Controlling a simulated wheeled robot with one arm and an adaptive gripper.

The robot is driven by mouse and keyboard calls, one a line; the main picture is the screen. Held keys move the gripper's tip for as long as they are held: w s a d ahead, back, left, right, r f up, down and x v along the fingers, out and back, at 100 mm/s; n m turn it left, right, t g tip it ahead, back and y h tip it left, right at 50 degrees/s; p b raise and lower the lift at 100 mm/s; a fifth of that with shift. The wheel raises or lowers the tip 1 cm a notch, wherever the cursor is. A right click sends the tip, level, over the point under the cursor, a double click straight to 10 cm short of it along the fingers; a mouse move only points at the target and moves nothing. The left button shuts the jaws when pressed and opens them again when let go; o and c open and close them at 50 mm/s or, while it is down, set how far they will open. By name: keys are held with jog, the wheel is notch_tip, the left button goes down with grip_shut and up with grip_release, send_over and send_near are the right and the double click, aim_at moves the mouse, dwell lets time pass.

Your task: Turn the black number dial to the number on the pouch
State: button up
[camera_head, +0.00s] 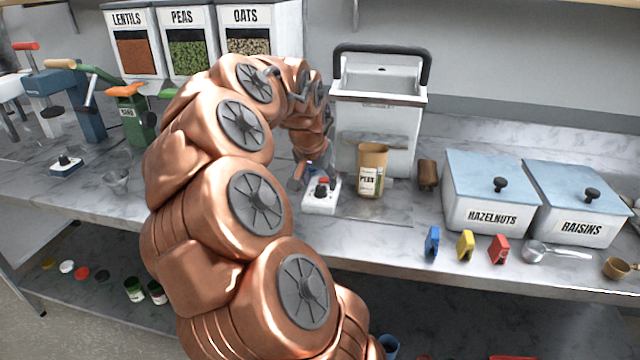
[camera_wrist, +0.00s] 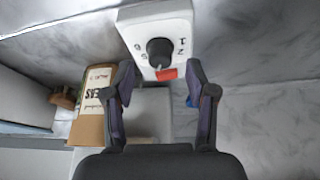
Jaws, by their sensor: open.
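The black number dial (camera_wrist: 159,50) sits on a white box with printed numbers around it. A red tab (camera_wrist: 167,74) sticks out from the dial on the side toward my gripper. My gripper (camera_wrist: 158,80) is open, its two fingers on either side of the red tab with nothing held between them. In the head view the white dial box (camera_head: 321,203) stands on the counter beside the pouch (camera_head: 371,172), a kraft bag labelled PEAS. The pouch also shows at left in the wrist view (camera_wrist: 92,110). Any number on the pouch is too small to read.
A white sealing machine (camera_head: 378,110) with a black handle stands behind the pouch. Blue-lidded bins of hazelnuts (camera_head: 490,195) and raisins (camera_head: 577,205) stand at right. Blue, yellow and red clips (camera_head: 465,246) lie along the front edge.

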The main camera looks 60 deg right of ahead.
jog(key=shift+x, duration=1.2)
jog(key=shift+c, duration=0.4)
grip_shut()
